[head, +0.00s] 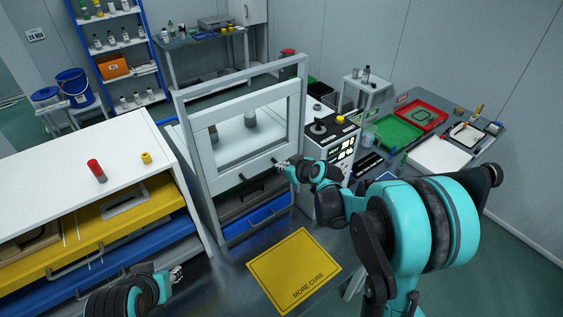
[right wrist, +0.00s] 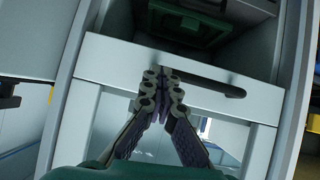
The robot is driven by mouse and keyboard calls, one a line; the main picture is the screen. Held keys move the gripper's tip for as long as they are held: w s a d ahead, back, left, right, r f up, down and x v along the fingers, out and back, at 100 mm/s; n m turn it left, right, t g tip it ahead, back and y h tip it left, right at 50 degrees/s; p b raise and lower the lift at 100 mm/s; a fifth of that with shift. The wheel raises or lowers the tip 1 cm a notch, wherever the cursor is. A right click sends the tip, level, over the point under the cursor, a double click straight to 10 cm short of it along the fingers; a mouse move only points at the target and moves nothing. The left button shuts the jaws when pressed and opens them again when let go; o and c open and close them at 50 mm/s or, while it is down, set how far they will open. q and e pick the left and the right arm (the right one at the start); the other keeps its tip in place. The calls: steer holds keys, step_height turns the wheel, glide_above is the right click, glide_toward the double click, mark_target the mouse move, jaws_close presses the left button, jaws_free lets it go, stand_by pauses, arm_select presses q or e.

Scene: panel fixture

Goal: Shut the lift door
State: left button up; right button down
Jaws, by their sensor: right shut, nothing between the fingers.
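The lift door (head: 203,141) is a pale framed panel with a window, set in a taller upright frame (head: 186,106). A dark bar handle (right wrist: 205,81) runs along its lower rail. Below the rail a dark space shows, with grey and blue fronts under it. My right gripper (head: 279,166) is shut and empty at the right part of the rail. In the right wrist view its fingertips (right wrist: 163,74) overlap one end of the handle; whether they touch it is unclear. My left gripper (head: 177,273) is low at the left, away from the door; its jaws are too small to read.
A white cabinet (head: 60,160) with yellow and blue drawers stands left of the door, a red cylinder (head: 96,170) on top. A control box (head: 330,146) stands close right of the door. A yellow mat (head: 293,270) lies in front. A bench with trays (head: 400,133) is farther right.

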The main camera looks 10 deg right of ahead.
step_height(320, 180, down, 21)
steer(key=b, duration=1.6)
steer(key=shift+w+f, duration=0.15)
steer(key=w+a+r+p+v, duration=0.15)
steer(key=p+v, duration=0.35)
steer(key=v, duration=0.8)
steer(key=s+f+m+g+h+b, duration=0.1)
steer(key=s+m+b, duration=0.1)
steer(key=s, duration=1)
steer(key=s+f+m+g+h+b, duration=0.2)
steer(key=s+b, duration=0.3)
steer(key=s, duration=0.7)
steer(key=shift+f+m+g+h, duration=0.3)
steer(key=shift+m, duration=0.1)
steer(key=shift+a, duration=0.15)
